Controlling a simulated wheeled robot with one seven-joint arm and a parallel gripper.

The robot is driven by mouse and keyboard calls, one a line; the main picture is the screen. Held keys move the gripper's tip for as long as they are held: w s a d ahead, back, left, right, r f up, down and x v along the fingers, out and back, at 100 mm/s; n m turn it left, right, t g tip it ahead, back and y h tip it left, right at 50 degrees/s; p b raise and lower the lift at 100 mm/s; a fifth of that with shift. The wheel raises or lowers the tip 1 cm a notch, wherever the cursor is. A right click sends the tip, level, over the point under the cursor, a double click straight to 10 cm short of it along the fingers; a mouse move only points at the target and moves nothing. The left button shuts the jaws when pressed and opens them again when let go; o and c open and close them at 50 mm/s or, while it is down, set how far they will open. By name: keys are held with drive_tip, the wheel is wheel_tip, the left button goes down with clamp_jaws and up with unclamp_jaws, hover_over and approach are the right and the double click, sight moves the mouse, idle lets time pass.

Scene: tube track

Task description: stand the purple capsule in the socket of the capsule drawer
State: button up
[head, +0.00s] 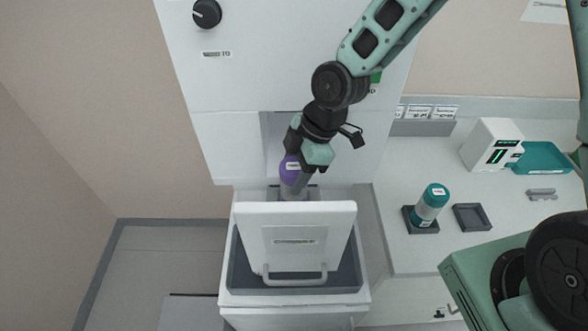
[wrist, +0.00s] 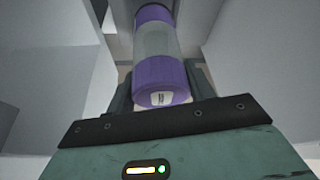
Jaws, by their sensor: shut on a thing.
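The purple capsule (head: 289,168) has purple ends and a grey middle. In the head view it stands roughly upright just behind the raised front of the white capsule drawer (head: 295,222), and its lower end is hidden by that front. In the wrist view the capsule (wrist: 158,76) runs away from me between my dark fingers. My gripper (head: 298,178) is shut on the capsule.
The white cabinet (head: 235,150) rises behind, with a recess at the capsule. On the right counter stand a teal capsule (head: 431,203) in a dark holder, an empty dark tray (head: 471,217), a white device (head: 489,146) and a teal tray (head: 543,158). The drawer's handle (head: 295,278) faces front.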

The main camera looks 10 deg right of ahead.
drive_tip(key=shift+f, duration=0.2)
drive_tip(key=shift+f+b, duration=0.8)
drive_tip(key=shift+f, duration=0.05)
drive_tip(key=o, duration=1.1)
drive_tip(key=shift+o, duration=0.2)
drive_tip(key=v, duration=1.7)
drive_tip(key=shift+d+r, duration=0.15)
drive_tip(key=shift+s, duration=0.1)
